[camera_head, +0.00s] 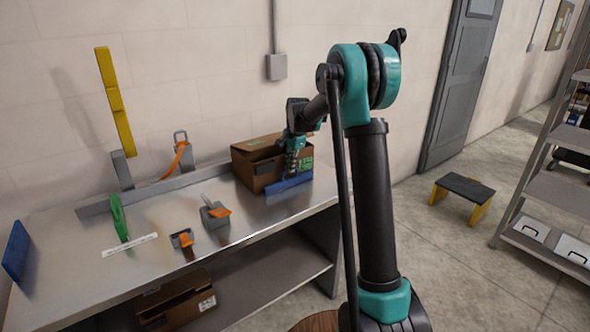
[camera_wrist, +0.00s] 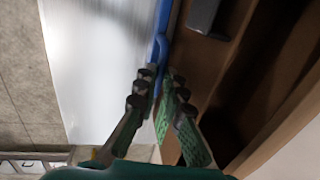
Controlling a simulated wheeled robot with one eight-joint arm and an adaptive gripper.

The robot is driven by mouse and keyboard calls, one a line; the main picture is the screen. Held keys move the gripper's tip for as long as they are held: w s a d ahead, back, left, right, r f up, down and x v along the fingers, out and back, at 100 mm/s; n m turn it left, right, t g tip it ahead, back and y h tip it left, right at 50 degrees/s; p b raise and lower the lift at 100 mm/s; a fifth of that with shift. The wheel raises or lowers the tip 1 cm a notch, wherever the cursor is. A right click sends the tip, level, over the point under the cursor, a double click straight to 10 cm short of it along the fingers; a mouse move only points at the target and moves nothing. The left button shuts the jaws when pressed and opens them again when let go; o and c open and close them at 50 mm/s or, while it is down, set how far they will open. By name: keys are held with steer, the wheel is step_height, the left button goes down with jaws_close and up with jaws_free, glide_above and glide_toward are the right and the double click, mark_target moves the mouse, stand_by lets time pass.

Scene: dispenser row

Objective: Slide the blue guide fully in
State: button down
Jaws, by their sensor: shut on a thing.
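The blue guide (camera_head: 289,184) is a long, low blue bar at the right end of the metal table, along the front of an open cardboard box. My gripper (camera_head: 291,170) is above it, fingers pointing down, and shut on its upper part. In the wrist view, the guide (camera_wrist: 161,45) runs up from between the fingertips of my gripper (camera_wrist: 161,80), with the bare tabletop to its left and the box to its right. The guide's lower end in that view is partly hidden by the fingers. A second blue panel (camera_head: 16,250) stands at the table's left end.
The cardboard box (camera_head: 252,166) sits right behind the guide; a dark grey block (camera_wrist: 205,14) shows near it. Orange-and-grey dispensers (camera_head: 215,214), a green piece (camera_head: 118,217) and a tall yellow strip (camera_head: 115,100) are farther left. The tabletop before the guide is clear.

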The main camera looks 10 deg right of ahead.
steer(key=c, duration=1.6)
jaws_free()
step_height(320, 180, up, 12)
steer(key=s+d, duration=0.1)
steer(key=s, duration=0.1)
steer(key=shift+s+d+f, duration=0.15)
